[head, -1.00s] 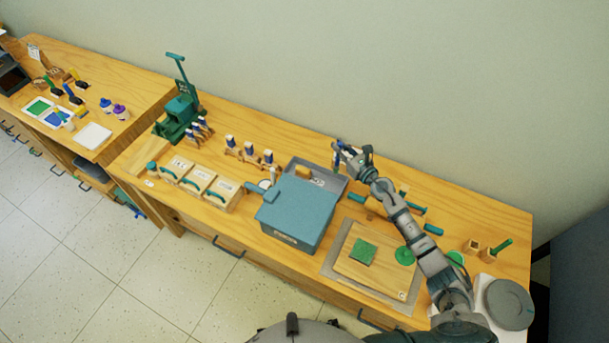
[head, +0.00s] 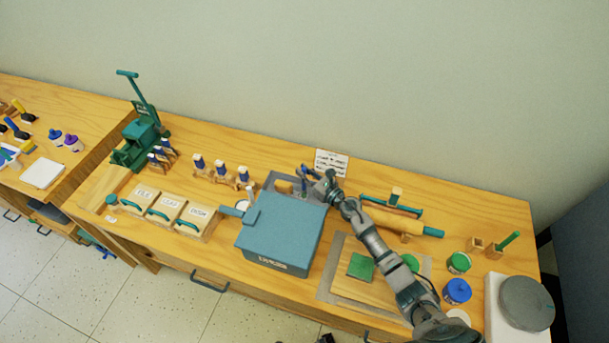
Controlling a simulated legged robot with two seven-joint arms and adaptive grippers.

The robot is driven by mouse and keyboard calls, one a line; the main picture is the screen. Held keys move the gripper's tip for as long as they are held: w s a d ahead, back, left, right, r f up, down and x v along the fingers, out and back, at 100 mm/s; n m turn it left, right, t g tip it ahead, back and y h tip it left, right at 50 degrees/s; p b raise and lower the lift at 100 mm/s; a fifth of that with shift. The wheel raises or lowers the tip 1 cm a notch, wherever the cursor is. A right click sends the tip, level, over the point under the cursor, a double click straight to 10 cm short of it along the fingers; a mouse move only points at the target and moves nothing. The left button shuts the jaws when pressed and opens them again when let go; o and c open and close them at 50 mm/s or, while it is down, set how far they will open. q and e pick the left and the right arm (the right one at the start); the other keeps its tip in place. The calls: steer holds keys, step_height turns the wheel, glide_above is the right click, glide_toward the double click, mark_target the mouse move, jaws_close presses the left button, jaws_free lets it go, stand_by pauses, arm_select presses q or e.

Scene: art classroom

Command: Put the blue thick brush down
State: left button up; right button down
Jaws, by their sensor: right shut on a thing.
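My right gripper (head: 312,178) reaches in from the lower right and is shut on a small, dark blue, upright thing, which looks like the blue thick brush (head: 304,185). The brush is over or in the grey open tray (head: 272,181) behind the blue-grey box (head: 282,231). I cannot tell whether its lower end touches the tray, because the box and fingers hide part of it. My left gripper is not in view.
A white sign (head: 331,163) stands behind my gripper. The wall closes the back.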

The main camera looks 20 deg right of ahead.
steer(key=shift+d+f, duration=0.15)
steer(key=shift+d, duration=0.1)
steer(key=c, duration=1.1)
jaws_free()
steer(key=shift+d, duration=0.25)
steer(key=shift+c, duration=0.2)
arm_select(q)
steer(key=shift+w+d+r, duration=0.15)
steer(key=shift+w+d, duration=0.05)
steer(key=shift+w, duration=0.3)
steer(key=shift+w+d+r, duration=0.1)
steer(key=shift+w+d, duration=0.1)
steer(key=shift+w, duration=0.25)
arm_select(e)
steer(key=v, duration=1.1)
steer(key=shift+s, duration=0.5)
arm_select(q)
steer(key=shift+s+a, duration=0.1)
arm_select(e)
steer(key=shift+a, duration=0.2)
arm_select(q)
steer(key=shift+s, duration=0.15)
arm_select(e)
steer(key=shift+d, duration=0.1)
